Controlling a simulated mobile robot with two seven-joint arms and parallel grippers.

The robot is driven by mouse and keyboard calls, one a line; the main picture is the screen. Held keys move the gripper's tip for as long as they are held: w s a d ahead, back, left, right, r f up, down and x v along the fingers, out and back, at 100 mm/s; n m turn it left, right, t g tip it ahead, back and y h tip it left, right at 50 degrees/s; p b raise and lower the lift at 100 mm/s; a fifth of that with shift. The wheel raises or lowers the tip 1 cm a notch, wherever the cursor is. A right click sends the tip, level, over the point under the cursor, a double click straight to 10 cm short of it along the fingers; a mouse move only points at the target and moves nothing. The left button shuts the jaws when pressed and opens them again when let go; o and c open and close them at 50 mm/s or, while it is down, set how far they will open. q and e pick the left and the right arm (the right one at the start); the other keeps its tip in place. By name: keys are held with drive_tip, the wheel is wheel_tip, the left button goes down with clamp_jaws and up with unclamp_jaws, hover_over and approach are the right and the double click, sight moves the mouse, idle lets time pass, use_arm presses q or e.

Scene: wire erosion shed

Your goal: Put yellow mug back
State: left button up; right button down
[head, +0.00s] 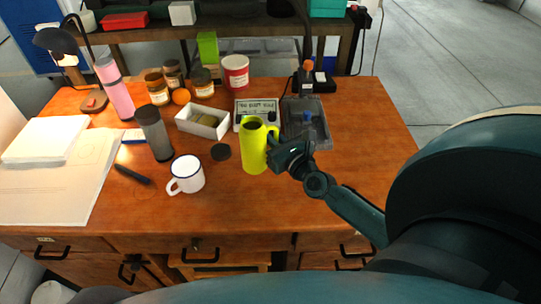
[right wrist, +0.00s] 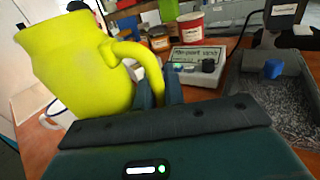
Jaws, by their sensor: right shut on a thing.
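The yellow mug (head: 254,152) is tall, yellow-green and upright near the middle of the wooden table (head: 350,160). Its handle faces right, towards my right gripper (head: 273,143). In the right wrist view the mug (right wrist: 75,65) fills the left side, and my right gripper (right wrist: 160,92) is shut on its handle. I cannot tell whether the mug's base touches the table. My left gripper is not in view.
A white enamel mug (head: 187,177) and a dark round lid (head: 221,152) are left of the yellow mug. A dark grey cylinder (head: 155,135), white box (head: 203,122), labelled device (head: 254,106) and grey tray (head: 303,118) stand behind. The table's right side is clear.

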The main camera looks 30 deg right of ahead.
wheel_tip(320, 180, down, 4)
drive_tip(key=shift+r+b, duration=0.1)
drive_tip(key=shift+b, duration=0.7)
drive_tip(key=shift+f, duration=0.3)
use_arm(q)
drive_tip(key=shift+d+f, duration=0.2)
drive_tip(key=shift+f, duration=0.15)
use_arm(e)
drive_tip(key=c, duration=1.5)
unclamp_jaws()
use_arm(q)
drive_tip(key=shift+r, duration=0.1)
use_arm(e)
drive_tip(key=shift+r, duration=0.15)
drive_tip(key=shift+s+r, duration=0.1)
drive_tip(key=shift+s, duration=0.05)
drive_tip(key=s+b, duration=0.1)
drive_tip(key=s, duration=0.9)
drive_tip(key=shift+s, duration=0.25)
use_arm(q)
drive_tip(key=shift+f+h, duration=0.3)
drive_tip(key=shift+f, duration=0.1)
use_arm(e)
drive_tip(key=shift+s, duration=0.65)
